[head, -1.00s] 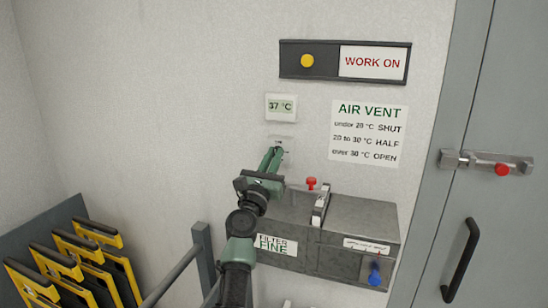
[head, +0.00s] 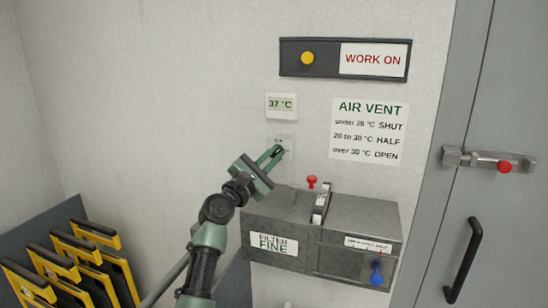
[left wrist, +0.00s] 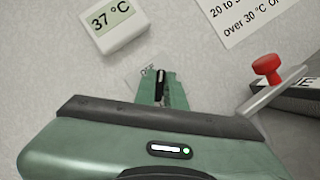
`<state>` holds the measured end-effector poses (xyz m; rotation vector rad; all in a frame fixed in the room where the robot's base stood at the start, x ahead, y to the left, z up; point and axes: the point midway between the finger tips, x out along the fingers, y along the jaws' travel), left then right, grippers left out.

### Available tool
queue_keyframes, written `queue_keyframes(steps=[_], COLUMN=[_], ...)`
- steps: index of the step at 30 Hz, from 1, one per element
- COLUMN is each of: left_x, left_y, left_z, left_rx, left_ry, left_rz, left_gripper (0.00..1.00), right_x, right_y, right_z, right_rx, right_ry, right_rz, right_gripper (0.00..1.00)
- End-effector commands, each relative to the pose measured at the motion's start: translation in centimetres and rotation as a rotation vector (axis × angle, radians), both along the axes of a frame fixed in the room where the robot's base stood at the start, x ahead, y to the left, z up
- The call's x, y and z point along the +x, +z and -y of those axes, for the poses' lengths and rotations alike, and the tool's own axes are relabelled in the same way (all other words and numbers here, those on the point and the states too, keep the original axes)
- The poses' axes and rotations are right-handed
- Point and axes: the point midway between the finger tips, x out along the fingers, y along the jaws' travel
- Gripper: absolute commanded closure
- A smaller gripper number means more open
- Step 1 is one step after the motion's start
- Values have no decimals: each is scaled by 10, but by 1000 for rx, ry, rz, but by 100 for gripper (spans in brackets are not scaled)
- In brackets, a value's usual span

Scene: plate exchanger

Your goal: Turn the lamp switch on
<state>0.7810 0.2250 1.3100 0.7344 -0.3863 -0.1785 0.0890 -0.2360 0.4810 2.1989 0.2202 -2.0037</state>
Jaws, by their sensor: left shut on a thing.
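The lamp switch is a small pale plate (head: 286,140) on the wall just below the thermometer box. My left gripper (head: 281,151) reaches up to its lower part from the lower left. In the left wrist view the gripper's green fingers (left wrist: 158,92) are shut on a small dark piece, the switch's lever (left wrist: 160,82), in front of the clear plate. The fingers hide most of the switch, so its position is hard to read. My right gripper is not in view.
A grey box (head: 275,210) with a red knob (head: 312,182) and a blue knob (head: 375,273) juts out below. The thermometer box (head: 281,106) reads 37 °C. An air vent sign (head: 367,130) is at right. Yellow-black frames (head: 75,265) stand lower left.

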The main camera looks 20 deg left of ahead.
Motion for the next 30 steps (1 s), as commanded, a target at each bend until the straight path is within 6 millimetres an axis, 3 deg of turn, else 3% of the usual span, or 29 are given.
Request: queue_keyframes(steps=[18, 30], left_x=[0, 0], left_y=[-2, -4], left_z=[1, 2], left_rx=[570, 788], left_ry=[-4, -7], left_rz=[14, 20], left_gripper=[100, 100], right_x=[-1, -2], right_y=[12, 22], right_z=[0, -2], right_rx=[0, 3], right_ry=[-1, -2], right_rz=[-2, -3], right_gripper=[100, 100])
